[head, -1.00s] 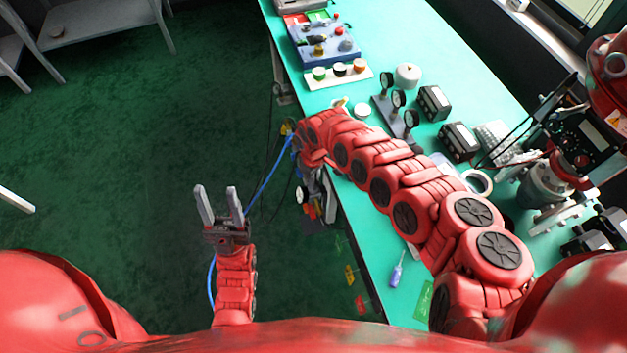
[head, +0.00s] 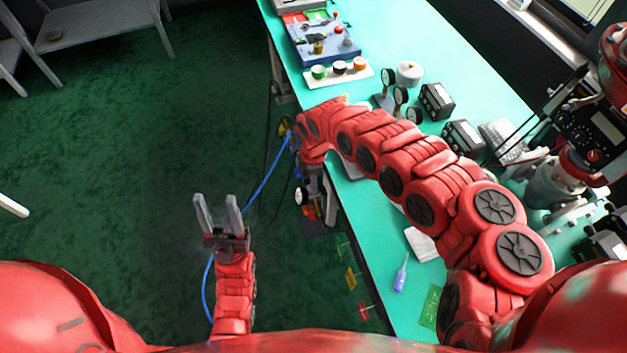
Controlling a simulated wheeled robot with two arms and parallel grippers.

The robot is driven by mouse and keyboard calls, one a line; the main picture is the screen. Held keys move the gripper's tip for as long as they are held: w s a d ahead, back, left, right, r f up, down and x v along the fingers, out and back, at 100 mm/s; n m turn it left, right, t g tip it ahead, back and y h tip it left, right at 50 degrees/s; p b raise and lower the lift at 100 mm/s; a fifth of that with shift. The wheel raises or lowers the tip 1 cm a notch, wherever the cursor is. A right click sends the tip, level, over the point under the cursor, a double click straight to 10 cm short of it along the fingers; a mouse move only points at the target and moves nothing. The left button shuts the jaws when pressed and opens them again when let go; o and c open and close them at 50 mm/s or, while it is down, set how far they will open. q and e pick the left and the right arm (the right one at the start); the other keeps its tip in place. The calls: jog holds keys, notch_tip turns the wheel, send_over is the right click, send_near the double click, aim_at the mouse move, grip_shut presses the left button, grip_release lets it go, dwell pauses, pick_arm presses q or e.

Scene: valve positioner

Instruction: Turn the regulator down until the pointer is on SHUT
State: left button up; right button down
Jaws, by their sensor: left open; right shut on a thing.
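An assembly with a small white dial (head: 300,195) and red and yellow parts stands at the table's left edge, below my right wrist in the picture; I take it to be the regulator. Its pointer and the SHUT mark are too small to read. My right arm reaches over the table to it, with the wrist bent down. My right gripper (head: 311,172) is mostly hidden under the wrist and shut at the regulator; its fingertips and exact hold cannot be seen. My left gripper (head: 219,214) is open and empty over the green floor, apart from the regulator.
A blue hose (head: 264,182) runs up to near my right wrist. The turquoise table (head: 372,268) carries a screwdriver (head: 400,275), gauges (head: 401,95), black meters (head: 436,101) and a strip of coloured buttons (head: 339,74).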

jog(key=shift+n, duration=0.4)
jog(key=c, duration=0.9)
grip_release()
jog(key=shift+r, duration=0.1)
notch_tip(320, 180, up, 17)
jog(key=p, duration=0.3)
jog(key=shift+r, duration=0.15)
